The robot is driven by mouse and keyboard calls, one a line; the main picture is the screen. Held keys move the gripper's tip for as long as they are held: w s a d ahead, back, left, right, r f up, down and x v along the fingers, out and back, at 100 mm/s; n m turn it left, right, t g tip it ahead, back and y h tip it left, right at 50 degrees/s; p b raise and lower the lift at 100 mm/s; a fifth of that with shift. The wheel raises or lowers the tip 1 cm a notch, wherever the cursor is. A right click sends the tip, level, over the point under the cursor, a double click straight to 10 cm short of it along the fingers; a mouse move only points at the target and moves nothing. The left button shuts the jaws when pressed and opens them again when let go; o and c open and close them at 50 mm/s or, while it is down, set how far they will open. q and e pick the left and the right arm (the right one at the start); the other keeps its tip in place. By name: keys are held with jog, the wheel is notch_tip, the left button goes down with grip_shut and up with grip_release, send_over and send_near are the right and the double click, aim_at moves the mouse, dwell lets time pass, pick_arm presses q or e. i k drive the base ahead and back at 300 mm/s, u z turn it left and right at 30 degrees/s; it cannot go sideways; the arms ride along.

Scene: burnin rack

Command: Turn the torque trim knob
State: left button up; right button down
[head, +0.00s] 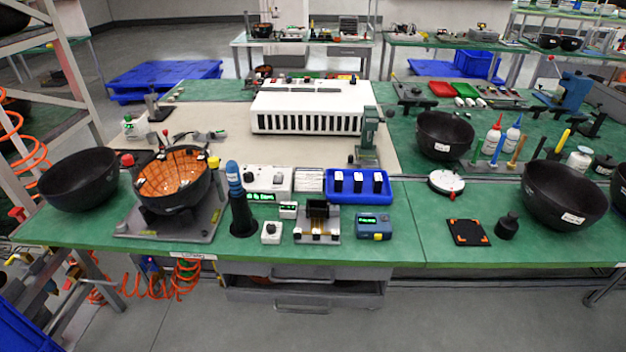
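No knob in view is clearly marked as the torque trim knob. A white instrument (268,180) with a green lit display stands at the bench's middle, with small dark controls too small to make out. In front of it, a small white box (271,232) has a round knob on top. A blue-grey device (373,226) with a small display and a yellow part sits to the right. A blue-handled tool (234,178) stands upright in a black conical holder (242,217) just left of these. Neither of my grippers is in view.
A black bowl with an orange inside (173,182) sits on a grey plate at the left. A white slotted unit (312,106) stands behind. The green bench top (420,240) is clear at front right of the blue-grey device.

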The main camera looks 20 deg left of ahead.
aim_at(271, 228)
jog(key=k, duration=1.3)
jog(key=u, duration=0.65)
jog(key=i, duration=1.55)
jog(key=z, duration=0.5)
